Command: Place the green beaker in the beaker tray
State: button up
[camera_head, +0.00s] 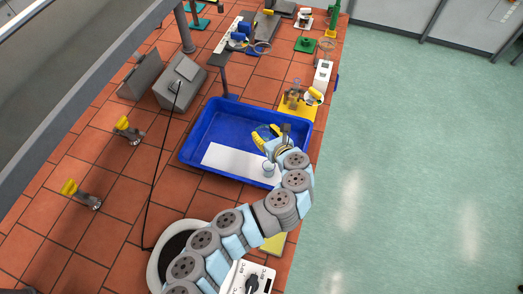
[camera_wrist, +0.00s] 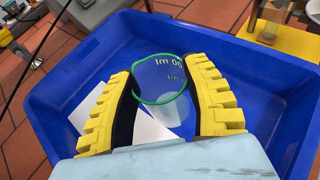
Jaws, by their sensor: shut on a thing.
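The green beaker (camera_wrist: 172,84) is clear glass with a green rim and white volume marks. It sits between the two yellow fingers of my gripper (camera_wrist: 160,70), which are shut on it from both sides. In the head view my gripper (camera_head: 267,138) is over the right part of the blue beaker tray (camera_head: 205,125), and the beaker is partly hidden by it. The tray also fills most of the wrist view (camera_wrist: 270,85). I cannot tell whether the beaker's base touches the tray floor.
A white sheet (camera_head: 232,161) lies in the tray. A small glass vessel (camera_head: 268,168) shows near its right end. A yellow stand (camera_head: 297,107) is close behind the tray. A grey device (camera_head: 180,82) and two yellow-topped items (camera_head: 127,128) are to the left.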

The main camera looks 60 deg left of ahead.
jog(key=f, duration=0.1)
jog(key=s+d+f, duration=0.2)
jog(key=shift+s+d+f, duration=0.1)
jog(key=shift+f, duration=0.25)
notch_tip(320, 180, down, 2)
jog(key=shift+s+d+f, duration=0.1)
jog(key=shift+s+d, duration=0.05)
jog(key=shift+f, duration=0.55)
jog(key=shift+f, duration=0.2)
jog(key=o, duration=1.1)
jog(key=shift+r, duration=0.1)
